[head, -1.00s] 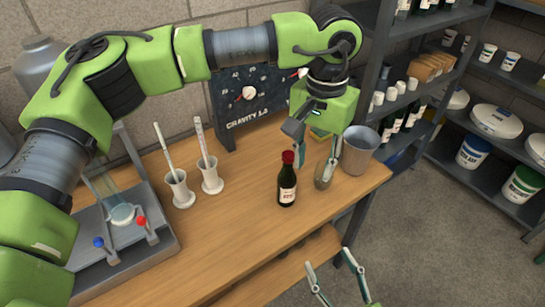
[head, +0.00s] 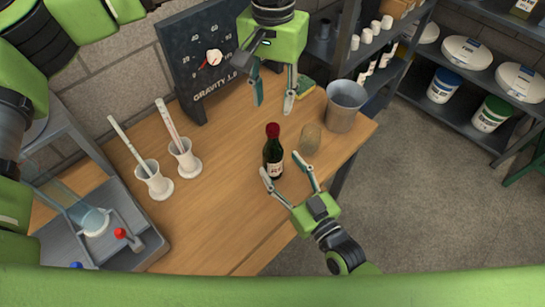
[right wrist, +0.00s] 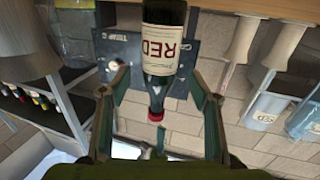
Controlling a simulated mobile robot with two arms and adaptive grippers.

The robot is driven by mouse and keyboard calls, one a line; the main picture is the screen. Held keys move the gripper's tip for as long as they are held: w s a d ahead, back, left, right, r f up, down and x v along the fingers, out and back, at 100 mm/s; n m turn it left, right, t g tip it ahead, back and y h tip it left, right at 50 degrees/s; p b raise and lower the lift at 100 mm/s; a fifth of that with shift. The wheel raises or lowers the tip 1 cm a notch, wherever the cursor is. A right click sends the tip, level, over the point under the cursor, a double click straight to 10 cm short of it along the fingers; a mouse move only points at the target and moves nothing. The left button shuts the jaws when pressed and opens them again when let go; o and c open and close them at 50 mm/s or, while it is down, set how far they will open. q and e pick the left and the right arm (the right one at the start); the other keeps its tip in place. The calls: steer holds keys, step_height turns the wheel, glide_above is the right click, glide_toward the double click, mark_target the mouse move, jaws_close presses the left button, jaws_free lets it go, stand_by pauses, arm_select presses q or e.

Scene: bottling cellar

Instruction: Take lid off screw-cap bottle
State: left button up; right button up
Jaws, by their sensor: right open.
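A dark green screw-cap bottle (head: 274,160) with a red cap (head: 272,130) and a white label stands upright on the wooden bench. It shows upside down in the right wrist view (right wrist: 165,50), with its red cap (right wrist: 155,116) towards the lower middle. My right gripper (head: 282,165) is open at the bottle's near side, its fingers pointing at it. In the right wrist view the bottle shows between the two spread fingers (right wrist: 158,85), with gaps on both sides. My left gripper (head: 273,105) is open and empty, pointing down above and behind the cap.
A clear glass (head: 311,138) stands close to the bottle's right. Two white cylinder stands (head: 155,182) (head: 185,160) are at left, and a gauge board (head: 203,60) at the back.

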mark_target(272, 127)
steer(key=shift+x, duration=2.6)
jaws_close()
arm_select(q)
steer(key=m, duration=0.3)
steer(key=shift+m, duration=0.4)
steer(key=shift+f+m, duration=0.25)
steer(key=shift+m, duration=0.05)
step_height(272, 127, down, 8)
steer(key=shift+r, duration=0.25)
